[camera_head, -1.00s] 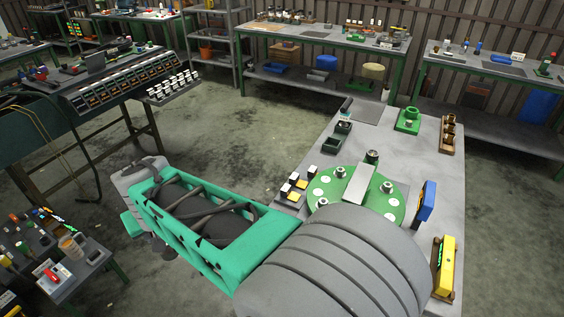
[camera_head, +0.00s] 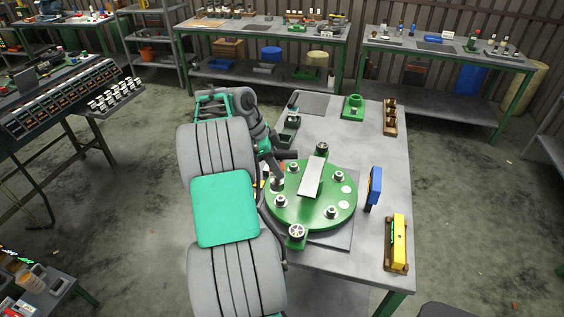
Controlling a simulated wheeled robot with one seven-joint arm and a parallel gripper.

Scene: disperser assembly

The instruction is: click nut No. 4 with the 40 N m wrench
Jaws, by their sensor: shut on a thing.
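The round green plate (camera_head: 310,216) lies on the grey bench, with a pale bar (camera_head: 312,176) across its middle. Several silver nuts stand on it, among them one at front left (camera_head: 280,202), one at front right (camera_head: 330,212) and one at back right (camera_head: 339,177). No nut numbers are readable. My gripper (camera_head: 272,160) is at the plate's left edge, partly hidden by my arm. It is shut on a dark tool, seemingly the wrench (camera_head: 286,154), whose lower end is over the plate's left side. Its marking and any contact with a nut cannot be made out.
A blue upright device (camera_head: 374,188) and a yellow one (camera_head: 397,243) stand along the bench's right side. A green fixture (camera_head: 352,107) and a wooden holder (camera_head: 390,117) are at the back.

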